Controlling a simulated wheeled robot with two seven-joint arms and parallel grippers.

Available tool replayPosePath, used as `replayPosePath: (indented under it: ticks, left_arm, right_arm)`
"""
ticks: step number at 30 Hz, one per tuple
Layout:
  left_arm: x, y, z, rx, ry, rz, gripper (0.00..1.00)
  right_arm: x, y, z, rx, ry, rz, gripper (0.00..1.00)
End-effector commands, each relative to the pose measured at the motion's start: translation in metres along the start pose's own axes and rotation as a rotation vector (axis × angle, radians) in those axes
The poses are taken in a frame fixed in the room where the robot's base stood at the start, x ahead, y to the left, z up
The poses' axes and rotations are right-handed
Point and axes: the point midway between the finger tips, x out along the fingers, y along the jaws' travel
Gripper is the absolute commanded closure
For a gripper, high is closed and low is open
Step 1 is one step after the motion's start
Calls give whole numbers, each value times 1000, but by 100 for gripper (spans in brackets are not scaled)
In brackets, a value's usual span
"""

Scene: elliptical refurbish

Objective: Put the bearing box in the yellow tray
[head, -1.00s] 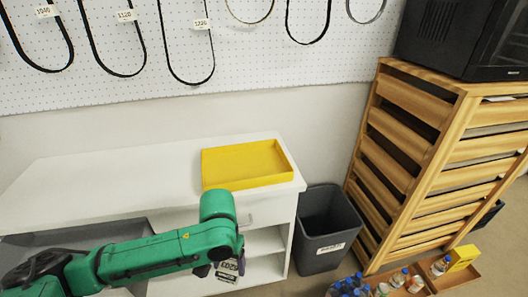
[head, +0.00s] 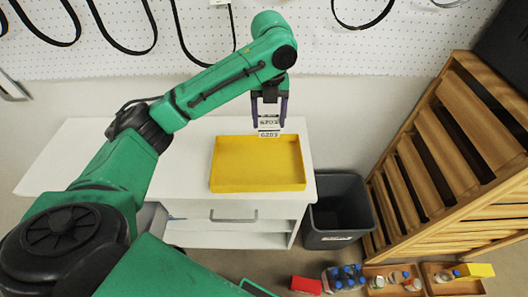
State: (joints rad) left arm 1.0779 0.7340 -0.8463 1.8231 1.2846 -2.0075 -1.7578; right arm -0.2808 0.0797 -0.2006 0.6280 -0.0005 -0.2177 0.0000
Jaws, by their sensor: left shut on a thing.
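The yellow tray (head: 228,180) lies on the right part of the white cabinet top. My left gripper (head: 269,118) points down above the back right part of the tray. Its two dark fingers are shut on the bearing box (head: 269,127), a small white box with dark print that reads 6203. The box appears to hang above the tray, though the exact gap cannot be told. My right gripper does not show.
The white cabinet top (head: 85,150) is clear left of the tray. A dark grey bin (head: 342,205) stands right of the cabinet, beside a wooden slatted rack (head: 450,150). Belts hang on the pegboard (head: 330,50) behind. Bottles (head: 345,277) and a red box (head: 306,285) are on the floor.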

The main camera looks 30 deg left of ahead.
Motion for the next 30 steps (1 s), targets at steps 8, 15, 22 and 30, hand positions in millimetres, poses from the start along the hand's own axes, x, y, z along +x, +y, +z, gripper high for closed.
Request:
replayPosePath:
  ticks: [8,15,22,30]
  left_arm:
    - [80,2,-2,11,8,6,93]
    - [147,0,-1,10,3,2,93]
    - [188,0,-2,10,4,3,93]
    - [198,0,-1,11,0,1,93]
  right_arm:
    - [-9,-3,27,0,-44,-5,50]
    - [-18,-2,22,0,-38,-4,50]
    - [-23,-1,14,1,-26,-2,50]
    - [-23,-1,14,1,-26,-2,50]
